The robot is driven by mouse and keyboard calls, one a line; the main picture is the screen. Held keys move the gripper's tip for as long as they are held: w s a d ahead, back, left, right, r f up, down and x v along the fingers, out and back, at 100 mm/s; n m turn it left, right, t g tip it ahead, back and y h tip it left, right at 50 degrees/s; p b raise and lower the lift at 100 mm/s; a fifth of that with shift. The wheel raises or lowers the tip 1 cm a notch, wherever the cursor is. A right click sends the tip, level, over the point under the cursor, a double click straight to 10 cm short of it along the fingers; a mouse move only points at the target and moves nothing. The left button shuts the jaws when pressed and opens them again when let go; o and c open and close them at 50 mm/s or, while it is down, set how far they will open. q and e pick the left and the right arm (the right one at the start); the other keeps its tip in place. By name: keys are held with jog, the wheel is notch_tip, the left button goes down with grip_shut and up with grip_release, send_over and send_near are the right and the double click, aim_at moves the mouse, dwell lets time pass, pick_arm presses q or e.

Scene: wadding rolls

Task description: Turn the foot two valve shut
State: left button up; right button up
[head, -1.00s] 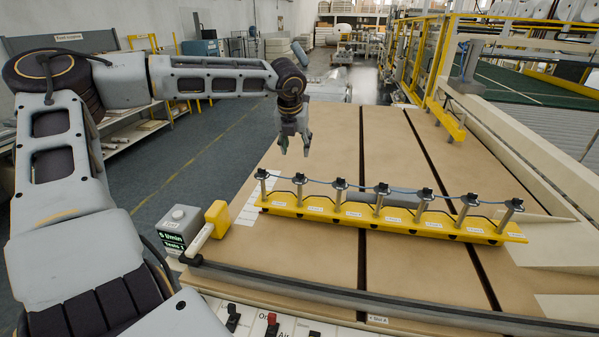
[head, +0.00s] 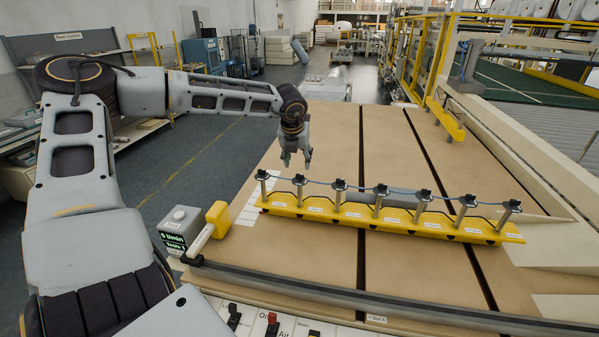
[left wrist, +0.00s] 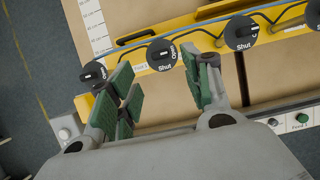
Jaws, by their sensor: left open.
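A yellow rail (head: 395,222) lies across the table and carries a row of upright metal posts with black knobs. The foot two valve seems to be the second knob from the left (head: 299,179), though its label is too small to read in the head view. In the left wrist view that knob (left wrist: 162,54) is black with white "Shut" and "Open" lettering. My left gripper (head: 297,160) is open and empty just above and behind it in the head view. In the left wrist view the green-padded fingers (left wrist: 160,78) stand apart, with the knob beyond their tips, not visibly touched.
The end knob (left wrist: 95,74) sits close to the left finger, and a third knob (left wrist: 241,33) is to the right. A blue line links the posts. A grey box with a display (head: 178,228) and a yellow block (head: 218,216) stand at the rail's left end.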

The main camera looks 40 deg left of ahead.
aim_at(300, 174)
pick_arm(q)
jog(key=shift+p+x, duration=0.6)
jog(key=shift+x, duration=1.8)
jog(key=shift+p+x, duration=0.35)
jog(key=shift+x, duration=1.2)
jog(key=c, duration=1)
